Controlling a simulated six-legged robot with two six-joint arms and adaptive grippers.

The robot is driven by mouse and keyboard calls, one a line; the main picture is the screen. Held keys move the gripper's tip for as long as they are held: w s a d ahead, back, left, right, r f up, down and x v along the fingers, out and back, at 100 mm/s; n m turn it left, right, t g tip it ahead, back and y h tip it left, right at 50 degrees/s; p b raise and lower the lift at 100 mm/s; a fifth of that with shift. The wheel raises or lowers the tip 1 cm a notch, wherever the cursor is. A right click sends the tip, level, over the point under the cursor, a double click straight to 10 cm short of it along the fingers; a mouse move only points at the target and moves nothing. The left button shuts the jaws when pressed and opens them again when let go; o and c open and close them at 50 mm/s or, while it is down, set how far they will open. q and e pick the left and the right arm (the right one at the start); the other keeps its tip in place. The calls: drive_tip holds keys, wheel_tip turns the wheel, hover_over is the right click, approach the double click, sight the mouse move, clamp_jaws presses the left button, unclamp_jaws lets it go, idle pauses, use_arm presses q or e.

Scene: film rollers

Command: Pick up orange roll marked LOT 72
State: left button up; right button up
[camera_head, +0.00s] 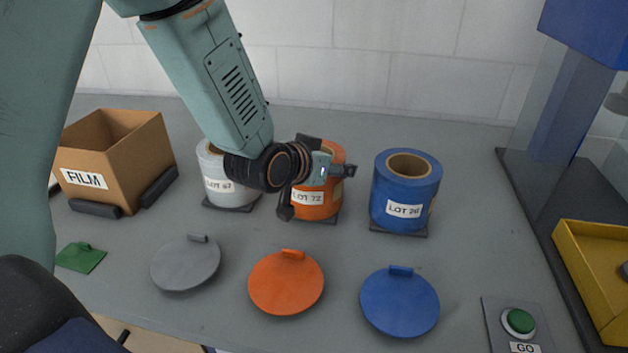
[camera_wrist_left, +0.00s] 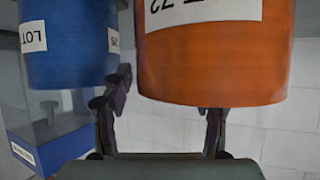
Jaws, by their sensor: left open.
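The orange roll marked LOT 72 (camera_head: 318,204) stands upright on a dark base in the middle of the bench, between the grey and blue rolls. My left gripper (camera_head: 318,192) is open in front of it and partly hides its upper part. In the left wrist view the orange roll (camera_wrist_left: 215,60) is close and large, its label cut by the top edge. My right gripper is not in view.
A grey roll (camera_head: 215,180) stands left and a blue roll (camera_head: 405,195) right of the orange one. Grey (camera_head: 185,264), orange (camera_head: 286,284) and blue (camera_head: 399,303) lids lie in front. A FILM box (camera_head: 117,165) is left; a GO button (camera_head: 518,322) and yellow tray (camera_head: 590,270) are right.

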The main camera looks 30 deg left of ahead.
use_arm(q)
drive_tip(key=shift+a, duration=0.15)
drive_tip(key=shift+s+r, duration=0.1)
drive_tip(key=shift+c, duration=0.8)
drive_tip(key=c, duration=0.3)
clamp_jaws()
